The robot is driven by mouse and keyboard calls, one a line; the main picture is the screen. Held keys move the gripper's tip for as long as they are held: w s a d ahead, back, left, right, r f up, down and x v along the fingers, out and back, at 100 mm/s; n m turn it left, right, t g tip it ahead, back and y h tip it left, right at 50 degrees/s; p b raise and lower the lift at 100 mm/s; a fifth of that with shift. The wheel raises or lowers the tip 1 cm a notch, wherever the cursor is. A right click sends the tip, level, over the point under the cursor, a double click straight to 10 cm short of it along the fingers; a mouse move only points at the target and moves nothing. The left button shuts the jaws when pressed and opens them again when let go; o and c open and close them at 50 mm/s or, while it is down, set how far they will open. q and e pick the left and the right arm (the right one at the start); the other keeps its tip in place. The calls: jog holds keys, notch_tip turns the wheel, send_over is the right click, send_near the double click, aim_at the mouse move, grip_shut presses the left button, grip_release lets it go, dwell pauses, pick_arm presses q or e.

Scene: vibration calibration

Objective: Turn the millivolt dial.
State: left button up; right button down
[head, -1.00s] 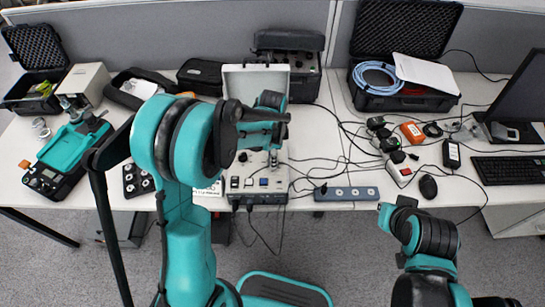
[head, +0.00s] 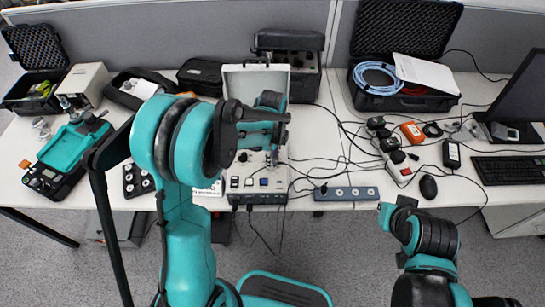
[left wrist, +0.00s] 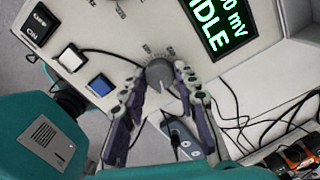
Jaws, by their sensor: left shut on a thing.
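The millivolt dial (left wrist: 158,72) is a small grey knob on the light panel of the calibrator. My left gripper (left wrist: 159,76) is shut on it, with one finger on each side. In the head view my left arm comes over the calibrator (head: 262,196), and the dial is hidden there. The display (left wrist: 222,22) shows green text reading "IDLE" and a value ending in "0 mV". Beside the dial are a blue button (left wrist: 101,85), a white button (left wrist: 71,57) and a black on/off switch (left wrist: 37,24). My right arm is at the lower right, its fingers not visible.
A power strip (head: 346,193) lies right of the calibrator at the table's front edge, with cables around it. A teal device (head: 68,152) stands at the left. An open black case (head: 408,102), a mouse (head: 428,187) and a keyboard (head: 509,169) are at the right.

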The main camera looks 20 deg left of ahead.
dwell(0.3)
pick_arm(q)
jog(key=o, duration=1.2)
jog(key=shift+c, duration=0.2)
notch_tip(320, 180, up, 12)
jog(key=s+a+r+n+t, duration=0.1)
jog(key=s+n+t, duration=0.2)
jog(key=s+n, duration=0.5)
jog(key=s+a+r+n+t, duration=0.1)
jog(key=s+n+t, duration=0.3)
jog(key=s+n, duration=0.4)
jog(key=shift+s+a+r+n, duration=0.25)
jog(key=shift+s+n, duration=0.15)
jog(key=shift+n, duration=1.3)
